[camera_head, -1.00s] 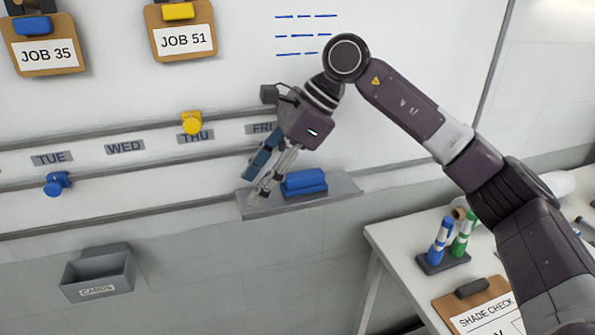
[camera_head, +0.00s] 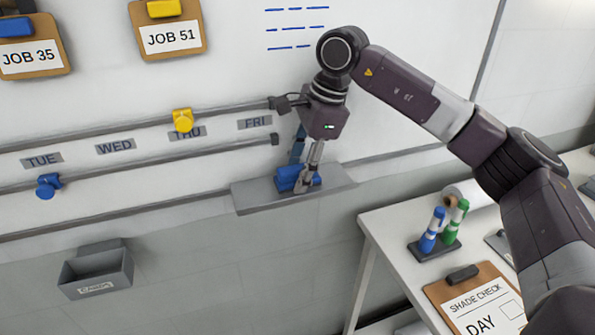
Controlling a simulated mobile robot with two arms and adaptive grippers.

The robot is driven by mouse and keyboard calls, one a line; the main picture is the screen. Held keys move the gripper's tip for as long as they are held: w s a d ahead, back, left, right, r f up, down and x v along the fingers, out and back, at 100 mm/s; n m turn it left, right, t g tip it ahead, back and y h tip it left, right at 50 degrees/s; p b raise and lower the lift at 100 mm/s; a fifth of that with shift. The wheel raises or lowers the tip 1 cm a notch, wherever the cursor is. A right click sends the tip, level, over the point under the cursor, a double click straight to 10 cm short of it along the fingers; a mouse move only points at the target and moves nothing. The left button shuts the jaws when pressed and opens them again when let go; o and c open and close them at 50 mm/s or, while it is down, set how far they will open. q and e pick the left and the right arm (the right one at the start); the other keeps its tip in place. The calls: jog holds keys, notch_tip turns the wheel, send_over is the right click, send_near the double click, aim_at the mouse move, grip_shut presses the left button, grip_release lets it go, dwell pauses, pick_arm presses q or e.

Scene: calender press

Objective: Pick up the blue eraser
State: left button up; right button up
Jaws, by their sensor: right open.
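The blue eraser (camera_head: 287,182) lies on the grey ledge (camera_head: 254,197) at the foot of the whiteboard. My right gripper (camera_head: 301,178) points down at the eraser, with its fingers open. The near finger is in front of the eraser and hides part of it. The far finger is seen behind the eraser, partly hidden by it. I cannot tell whether the fingers touch the eraser. My left gripper is not in view.
Rails with day labels, a yellow magnet (camera_head: 183,120) and a blue magnet (camera_head: 48,185) are on the whiteboard (camera_head: 400,90). A grey card bin (camera_head: 97,272) hangs below left. A white table (camera_head: 385,240) at right holds markers (camera_head: 432,231) and a clipboard (camera_head: 482,304).

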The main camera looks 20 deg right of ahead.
aim_at(299, 170)
jog(key=shift+f, duration=0.1)
jog(key=shift+c, duration=0.6)
jog(key=c, duration=0.8)
jog(key=shift+c, duration=0.2)
jog(key=shift+s+r+b, duration=0.15)
jog(key=shift+r+b, duration=0.1)
jog(key=shift+b, duration=0.35)
jog(key=r, duration=0.2)
jog(key=r+b, duration=0.1)
jog(key=r, duration=0.1)
jog(key=r+b, duration=0.1)
jog(key=r, duration=0.1)
jog(key=shift+s+r, duration=0.25)
jog(key=s+b, duration=0.6)
jog(key=s, duration=1.3)
jog(key=shift+s+d, duration=0.15)
jog(key=shift+d, duration=0.15)
